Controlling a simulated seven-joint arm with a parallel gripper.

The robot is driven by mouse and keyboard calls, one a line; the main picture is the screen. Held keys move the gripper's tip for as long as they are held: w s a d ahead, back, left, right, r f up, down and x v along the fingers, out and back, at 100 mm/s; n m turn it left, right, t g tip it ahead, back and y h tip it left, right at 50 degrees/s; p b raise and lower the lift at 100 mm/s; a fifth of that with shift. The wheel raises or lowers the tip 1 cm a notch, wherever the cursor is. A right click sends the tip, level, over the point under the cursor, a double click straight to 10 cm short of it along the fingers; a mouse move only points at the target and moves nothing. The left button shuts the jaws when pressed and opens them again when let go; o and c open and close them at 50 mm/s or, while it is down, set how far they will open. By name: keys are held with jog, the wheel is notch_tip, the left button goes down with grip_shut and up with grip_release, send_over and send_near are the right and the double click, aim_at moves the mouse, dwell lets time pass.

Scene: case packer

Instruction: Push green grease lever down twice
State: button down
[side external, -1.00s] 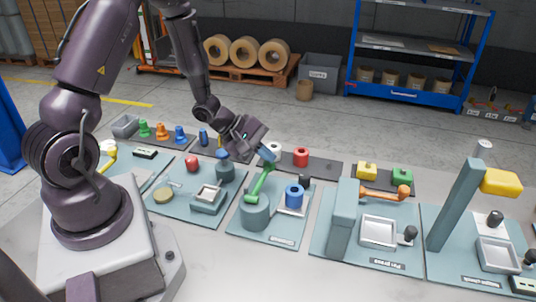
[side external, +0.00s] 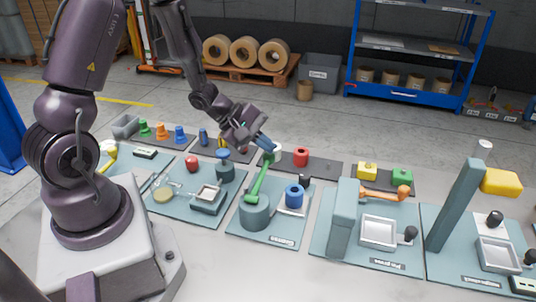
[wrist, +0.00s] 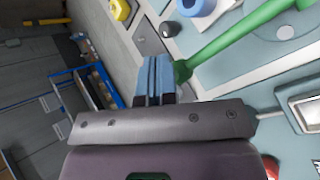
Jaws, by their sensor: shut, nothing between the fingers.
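The green grease lever (side external: 258,180) slants up from a teal round pump body (side external: 256,216) on its own teal board. The lever also crosses the upper right of the wrist view (wrist: 235,38). My gripper (side external: 267,147) has blue fingers, shut and empty, right at the lever's upper end. In the wrist view the shut fingertips (wrist: 158,65) are beside the lever's knob end (wrist: 182,70). I cannot tell whether they touch it.
A blue ring part (side external: 294,196) sits on the same board, right of the pump. A grey press column (side external: 343,218) with an orange lever (side external: 385,192) stands further right. A red part (side external: 301,156) lies on a dark mat behind.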

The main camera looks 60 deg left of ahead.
aim_at(265, 163)
jog(key=shift+r, duration=0.15)
jog(key=shift+s+d+r, duration=0.15)
jog(key=shift+r, duration=1.1)
jog(key=shift+s+d+r, duration=0.15)
jog(key=shift+r, duration=1.05)
jog(key=s+d+r+m+g+y, duration=0.1)
jog(key=s+d+r+m+y, duration=0.1)
jog(key=s+r+m, duration=0.5)
jog(key=s+d+r+m+g+y, duration=0.1)
jog(key=s+d+r+m+y, duration=0.1)
jog(key=s+d+r+m, duration=0.3)
jog(key=s+r+m, duration=0.3)
jog(key=r+m, duration=0.1)
jog(key=m, duration=0.2)
jog(key=shift+s+y, duration=0.25)
jog(key=shift+y, duration=0.15)
